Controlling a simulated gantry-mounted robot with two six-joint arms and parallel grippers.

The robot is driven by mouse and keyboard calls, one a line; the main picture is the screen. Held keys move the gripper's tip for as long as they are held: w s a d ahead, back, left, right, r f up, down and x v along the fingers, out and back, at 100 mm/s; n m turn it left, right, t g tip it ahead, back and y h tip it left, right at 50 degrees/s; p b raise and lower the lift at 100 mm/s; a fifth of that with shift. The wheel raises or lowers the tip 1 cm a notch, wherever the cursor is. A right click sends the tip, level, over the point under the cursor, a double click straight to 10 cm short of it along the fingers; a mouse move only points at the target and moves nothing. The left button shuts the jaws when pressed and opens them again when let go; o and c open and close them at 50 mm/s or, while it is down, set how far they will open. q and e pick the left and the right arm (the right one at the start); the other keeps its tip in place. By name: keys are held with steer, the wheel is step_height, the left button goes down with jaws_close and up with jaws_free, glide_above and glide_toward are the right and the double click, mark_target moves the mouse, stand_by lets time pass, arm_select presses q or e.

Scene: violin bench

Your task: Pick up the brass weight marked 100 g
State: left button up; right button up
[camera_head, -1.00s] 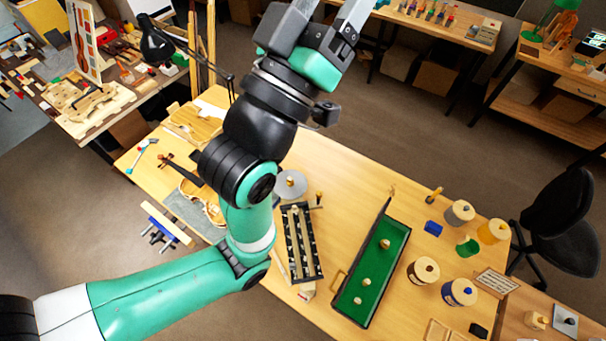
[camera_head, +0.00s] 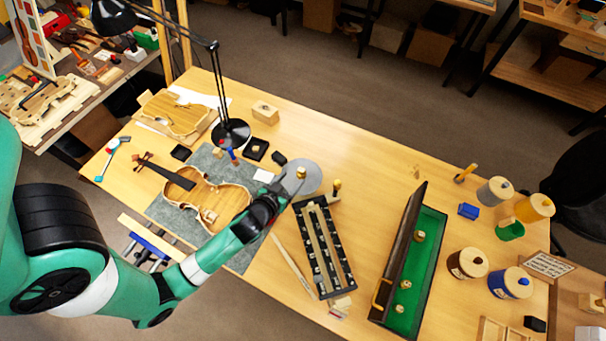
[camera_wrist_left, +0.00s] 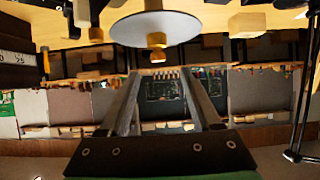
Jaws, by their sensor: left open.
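Several brass weights are in view in the head view. One brass weight (camera_head: 301,173) stands on a round grey plate (camera_head: 314,184). Others lie in the green-lined case (camera_head: 432,262), such as one near its far end (camera_head: 419,236) and one near its front (camera_head: 399,309). I cannot read any marking, so I cannot tell which is 100 g. My left gripper (camera_head: 279,200) is low over the table, just left of and in front of the plate. In the left wrist view its fingers (camera_wrist_left: 159,78) are apart and empty, with the plate and its weight (camera_wrist_left: 156,41) beyond, upside down.
The violin (camera_head: 215,203) lies on a grey mat beside my left arm. A black desk lamp (camera_head: 231,133) stands behind it. A long dark rack (camera_head: 324,248) lies between the plate and the case. Jars (camera_head: 467,263) stand at the right. The table's far middle is clear.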

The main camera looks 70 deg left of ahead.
mark_target(303, 168)
arm_select(q)
steer(key=x, duration=0.6)
steer(key=shift+w, duration=0.1)
steer(key=b+x, duration=0.1)
steer(key=x, duration=0.4)
steer(key=shift+w, duration=0.1)
jaws_close()
